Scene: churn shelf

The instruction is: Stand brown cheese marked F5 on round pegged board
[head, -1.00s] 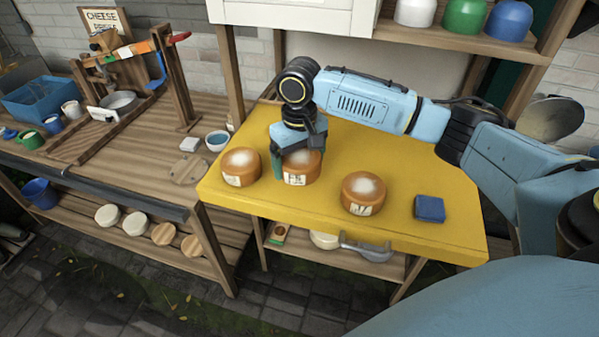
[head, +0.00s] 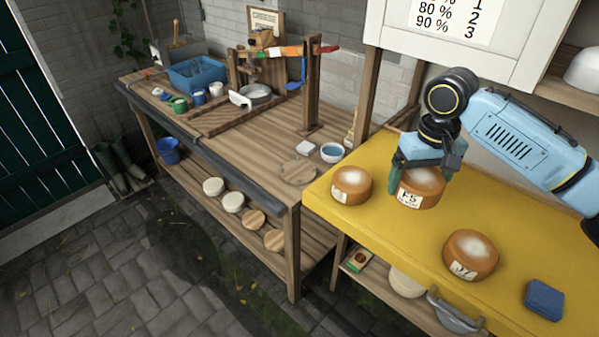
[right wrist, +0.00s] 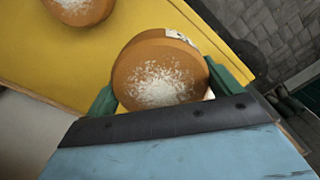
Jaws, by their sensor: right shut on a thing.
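The brown cheese marked F5 (head: 418,190) has a pale dusted top and a white label, and it is at the yellow table in the head view. My right gripper (head: 420,178) is shut on it from above, with a green finger on each side. In the right wrist view the cheese (right wrist: 160,75) sits between the green fingers (right wrist: 165,90). I cannot tell whether it touches the table. The round board (head: 298,172) lies on the wooden bench left of the yellow table; its pegs are too small to make out. My left gripper is not in view.
Two other brown cheeses stand on the yellow table (head: 375,225), one left (head: 351,185) and one right (head: 470,255). A blue block (head: 544,299) lies further right. A wooden frame (head: 310,95) rises behind.

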